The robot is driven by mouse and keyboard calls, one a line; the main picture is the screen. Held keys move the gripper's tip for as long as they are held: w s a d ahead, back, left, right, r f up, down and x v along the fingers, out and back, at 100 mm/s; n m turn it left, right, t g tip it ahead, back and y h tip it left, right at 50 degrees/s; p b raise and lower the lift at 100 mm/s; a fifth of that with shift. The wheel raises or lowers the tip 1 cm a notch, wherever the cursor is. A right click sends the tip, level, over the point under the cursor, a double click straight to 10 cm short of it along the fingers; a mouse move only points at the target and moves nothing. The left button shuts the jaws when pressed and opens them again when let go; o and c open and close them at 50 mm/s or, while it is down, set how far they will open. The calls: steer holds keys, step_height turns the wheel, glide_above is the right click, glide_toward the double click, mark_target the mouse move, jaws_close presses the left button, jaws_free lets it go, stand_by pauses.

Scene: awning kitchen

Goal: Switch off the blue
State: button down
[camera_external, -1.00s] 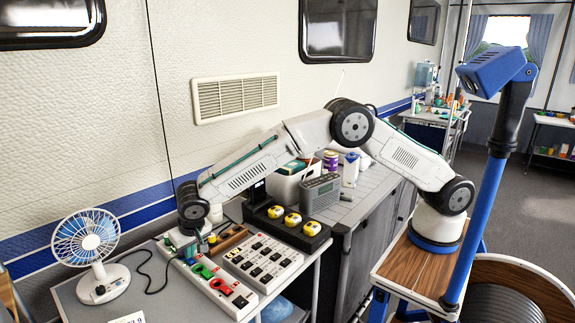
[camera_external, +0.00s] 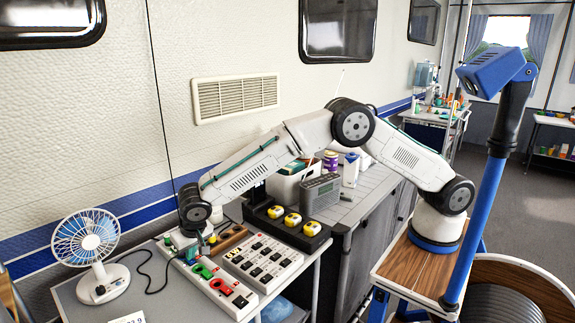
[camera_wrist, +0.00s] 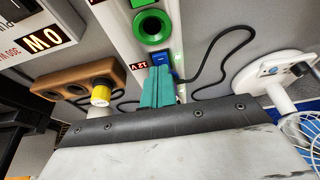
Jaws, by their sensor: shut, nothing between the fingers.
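A white switch strip (camera_external: 235,297) lies on the grey table, with green, red and black switches showing in the external view. My gripper (camera_wrist: 157,72) has teal fingers that are shut and empty. Their tips are right at the lower edge of the blue switch and cover part of it; I cannot tell whether they touch.
A blue-bladed fan (camera_external: 88,250) stands left of the strip, with a black cable between. A second switch panel (camera_external: 280,262), a wooden block with holes (camera_wrist: 75,82) and a black tray with yellow items (camera_external: 310,240) lie to the right in the external view.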

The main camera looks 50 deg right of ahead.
steer(key=shift+s+f, duration=0.55)
steer(key=shift+s, duration=0.2)
steer(key=shift+r, duration=0.15)
steer(key=shift+r, duration=0.35)
steer(key=w+v, duration=0.1)
steer(key=v, duration=1.2)
steer(key=shift+r, duration=0.55)
steer(key=shift+w+a+r, duration=0.15)
steer(key=shift+w+r, duration=0.05)
steer(key=shift+w, duration=0.5)
